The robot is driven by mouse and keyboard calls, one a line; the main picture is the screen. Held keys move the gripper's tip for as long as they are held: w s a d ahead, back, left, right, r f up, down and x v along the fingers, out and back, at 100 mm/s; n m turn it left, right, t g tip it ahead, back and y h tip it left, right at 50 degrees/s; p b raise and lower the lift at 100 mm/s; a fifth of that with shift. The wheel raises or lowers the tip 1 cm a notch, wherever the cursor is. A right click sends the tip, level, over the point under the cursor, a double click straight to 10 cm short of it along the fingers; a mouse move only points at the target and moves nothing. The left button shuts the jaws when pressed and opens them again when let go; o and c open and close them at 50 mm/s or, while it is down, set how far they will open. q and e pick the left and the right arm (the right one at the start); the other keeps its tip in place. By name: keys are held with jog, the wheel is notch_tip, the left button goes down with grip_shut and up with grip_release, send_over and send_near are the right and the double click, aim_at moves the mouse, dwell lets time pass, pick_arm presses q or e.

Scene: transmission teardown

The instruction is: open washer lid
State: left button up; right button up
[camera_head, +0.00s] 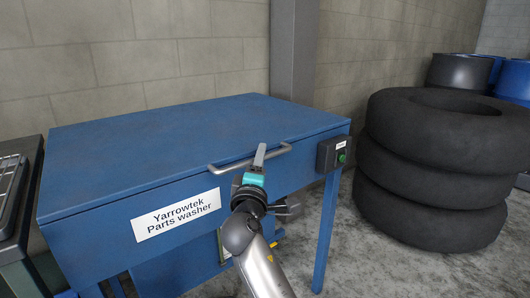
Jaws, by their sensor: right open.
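The blue parts washer (90,252) stands in front of me, with a white label reading "Yarrowtek Parts washer". Its flat blue lid (190,135) is down and closed. A grey bar handle (225,169) runs along the lid's front edge. My right gripper (260,154), with a teal body, reaches up from below to the middle of the handle. It is open, and its grey finger overlaps the bar in the picture. I cannot tell whether it touches the bar. My left gripper is out of view.
A dark control box (328,155) with a green button sits at the washer's right front corner. Stacked black tires (435,180) stand to the right, with barrels (461,72) behind. A dark bench (22,215) stands close on the left. A block wall (150,50) and grey column (293,50) are behind.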

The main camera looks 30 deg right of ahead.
jog(key=shift+w+d, duration=0.2)
jog(key=shift+w, duration=0.05)
jog(key=shift+r, duration=0.1)
grip_shut()
dwell(1.3)
